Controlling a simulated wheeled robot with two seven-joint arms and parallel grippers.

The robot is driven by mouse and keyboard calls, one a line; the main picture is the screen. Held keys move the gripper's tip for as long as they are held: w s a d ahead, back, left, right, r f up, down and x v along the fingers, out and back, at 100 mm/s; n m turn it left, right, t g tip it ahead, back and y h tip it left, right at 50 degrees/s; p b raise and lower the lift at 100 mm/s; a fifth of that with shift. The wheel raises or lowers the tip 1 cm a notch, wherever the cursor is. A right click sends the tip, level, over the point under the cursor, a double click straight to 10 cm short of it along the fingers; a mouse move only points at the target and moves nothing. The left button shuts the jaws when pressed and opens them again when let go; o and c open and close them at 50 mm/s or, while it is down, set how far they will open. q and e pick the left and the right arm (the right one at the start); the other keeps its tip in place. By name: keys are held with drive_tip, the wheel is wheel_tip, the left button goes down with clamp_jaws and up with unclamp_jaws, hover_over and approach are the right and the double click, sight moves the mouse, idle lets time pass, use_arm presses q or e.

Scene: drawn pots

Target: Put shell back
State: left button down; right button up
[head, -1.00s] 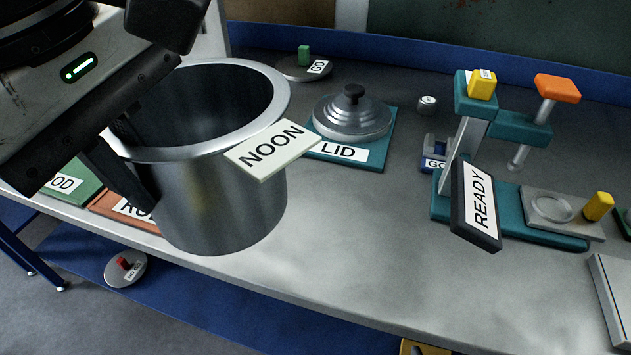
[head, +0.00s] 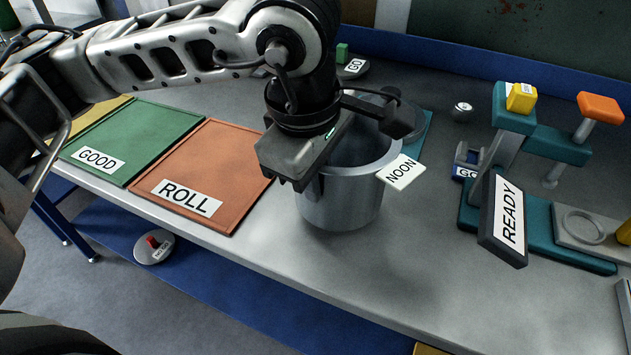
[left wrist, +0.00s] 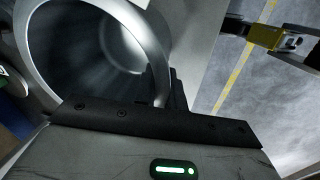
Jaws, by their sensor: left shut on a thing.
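The shell is a grey metal pot (head: 340,205), upright and open at the top, with a NOON tag (head: 401,172) at its right rim. My left gripper (head: 308,168) is shut on the left side of the pot's wall; its fingers are mostly hidden behind the hand. The wrist view shows the pot's open mouth and inner wall (left wrist: 85,50) beside the dark fingers (left wrist: 168,88). I cannot tell whether the pot's base touches the bench.
An orange ROLL mat (head: 225,165) and a green GOOD mat (head: 130,135) lie bare to the left. The teal lid mat (head: 424,127) is mostly hidden behind pot and arm. A teal stand (head: 510,130) with a READY sign (head: 508,220) is at right. The front bench is clear.

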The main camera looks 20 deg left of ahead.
use_arm(q)
drive_tip(key=shift+f, duration=0.9)
drive_tip(key=shift+f, duration=0.2)
drive_tip(key=c, duration=1.5)
unclamp_jaws()
drive_tip(key=r, duration=0.4)
drive_tip(key=s+r, duration=0.1)
drive_tip(key=r, duration=0.3)
drive_tip(key=s+r, duration=0.1)
drive_tip(key=r, duration=0.3)
drive_tip(key=shift+s+a+r+b, duration=0.1)
drive_tip(key=shift+a+r+b, duration=0.05)
drive_tip(key=shift+b, duration=0.15)
